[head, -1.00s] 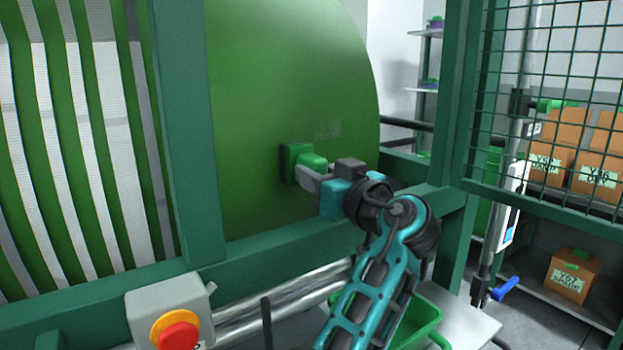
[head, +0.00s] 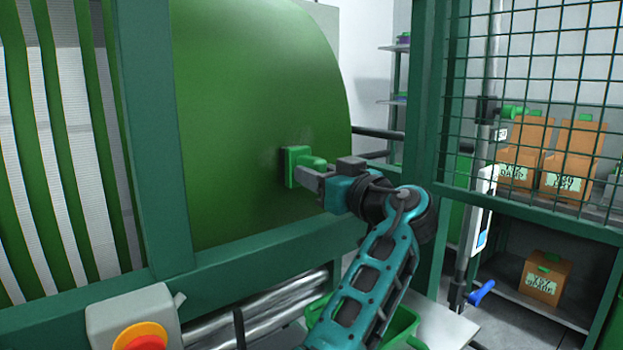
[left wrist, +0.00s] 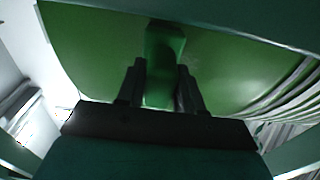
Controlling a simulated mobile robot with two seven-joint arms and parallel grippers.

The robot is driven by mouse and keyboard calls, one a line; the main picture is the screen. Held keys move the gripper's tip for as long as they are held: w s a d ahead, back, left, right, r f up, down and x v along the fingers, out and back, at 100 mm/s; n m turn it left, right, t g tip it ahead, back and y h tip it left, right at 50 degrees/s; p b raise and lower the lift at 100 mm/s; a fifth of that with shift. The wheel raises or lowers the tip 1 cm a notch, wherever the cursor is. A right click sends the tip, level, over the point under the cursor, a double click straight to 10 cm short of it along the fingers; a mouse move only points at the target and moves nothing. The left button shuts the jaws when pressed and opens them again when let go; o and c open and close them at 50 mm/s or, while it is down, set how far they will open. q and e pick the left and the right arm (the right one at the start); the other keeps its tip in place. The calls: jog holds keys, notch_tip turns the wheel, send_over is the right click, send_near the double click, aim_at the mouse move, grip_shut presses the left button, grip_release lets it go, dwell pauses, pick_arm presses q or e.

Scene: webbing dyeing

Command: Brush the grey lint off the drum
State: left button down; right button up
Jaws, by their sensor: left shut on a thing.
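The large green drum (head: 240,75) fills the middle left of the head view behind a green frame. A green brush (head: 299,166) with a dark bristle side is pressed flat or nearly flat to the drum face. My left gripper (head: 311,174) is shut on the brush's handle. The handle also shows between the fingers in the left wrist view (left wrist: 163,70). My right gripper is in neither view.
Green frame bars (head: 155,140) stand in front of the drum. A grey box with a red and yellow button (head: 140,338) sits at the lower left. A mesh guard (head: 540,95) and shelves with orange boxes (head: 545,280) are at the right. A green tub (head: 405,325) is below my arm.

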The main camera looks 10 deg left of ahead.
pick_arm(q)
jog(key=w+d, duration=0.4)
jog(key=w, duration=0.1)
jog(key=shift+w, duration=0.15)
dwell(0.4)
jog(key=shift+r+p, duration=0.2)
jog(key=shift+p, duration=0.1)
